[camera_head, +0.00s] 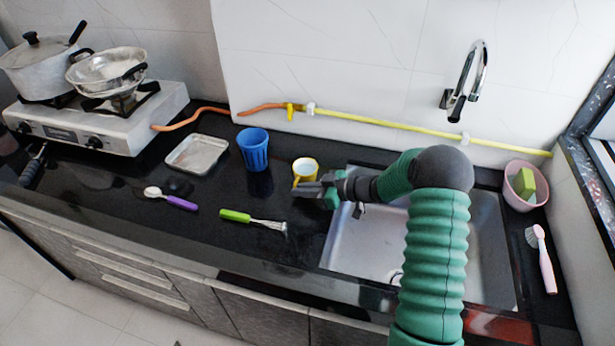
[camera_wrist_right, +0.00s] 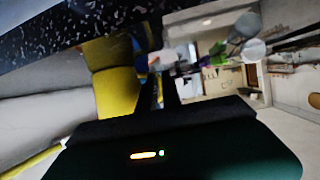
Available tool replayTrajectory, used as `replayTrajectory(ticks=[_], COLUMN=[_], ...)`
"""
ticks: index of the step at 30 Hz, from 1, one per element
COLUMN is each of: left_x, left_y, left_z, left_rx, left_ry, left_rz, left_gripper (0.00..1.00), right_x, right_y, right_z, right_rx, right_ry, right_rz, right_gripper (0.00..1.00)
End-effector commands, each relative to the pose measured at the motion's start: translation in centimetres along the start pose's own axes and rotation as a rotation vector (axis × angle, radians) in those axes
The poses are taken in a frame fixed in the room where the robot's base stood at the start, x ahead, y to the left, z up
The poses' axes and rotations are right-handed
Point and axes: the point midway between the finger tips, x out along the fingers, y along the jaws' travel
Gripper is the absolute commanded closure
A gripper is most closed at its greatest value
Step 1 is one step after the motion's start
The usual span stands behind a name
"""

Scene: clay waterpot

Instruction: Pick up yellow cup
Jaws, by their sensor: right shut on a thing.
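The yellow cup (camera_head: 305,169) stands on the black counter just left of the sink, with its pale inside facing up. My right gripper (camera_head: 303,188) reaches in from the right and is shut at the front side of the cup. In the right wrist view the yellow cup (camera_wrist_right: 116,88) shows large beside the dark fingers (camera_wrist_right: 160,75), which hide part of it. The exact spot of the grip on the cup is hidden. My left gripper is in neither view.
A blue cup (camera_head: 254,149) stands left of the yellow cup. A green-handled fork (camera_head: 250,219), a purple-handled spoon (camera_head: 171,199) and a metal tray (camera_head: 197,153) lie on the counter. The sink (camera_head: 345,240) and faucet (camera_head: 468,80) are right. A pink bowl (camera_head: 525,185) holds a sponge.

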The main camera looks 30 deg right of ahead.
Motion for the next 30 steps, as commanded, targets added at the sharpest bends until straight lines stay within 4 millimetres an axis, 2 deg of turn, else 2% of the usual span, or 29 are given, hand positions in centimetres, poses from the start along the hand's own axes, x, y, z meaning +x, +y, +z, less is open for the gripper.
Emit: replayTrajectory(ticks=[11, 14, 21, 24, 30], left_x=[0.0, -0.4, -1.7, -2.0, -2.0], left_y=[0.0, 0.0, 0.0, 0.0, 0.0], left_z=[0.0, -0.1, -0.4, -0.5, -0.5], left_rx=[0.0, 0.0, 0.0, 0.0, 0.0], left_ry=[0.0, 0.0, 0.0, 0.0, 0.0], left_rz=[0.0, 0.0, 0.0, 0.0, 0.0], left_gripper=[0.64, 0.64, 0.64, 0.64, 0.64], right_x=[-0.1, -0.6, -2.9, -3.5, -3.9], right_y=[0.1, 0.1, 0.0, -0.1, 0.0], right_z=[0.2, -1.1, -6.8, -8.4, -9.3], right_rx=[0.003, 0.001, -0.004, -0.004, 0.0], right_ry=[-0.006, -0.005, -0.002, -0.002, -0.002], right_rz=[0.002, 0.003, 0.003, 0.002, 0.001], right_gripper=[1.0, 1.0, 1.0, 1.0, 1.0])
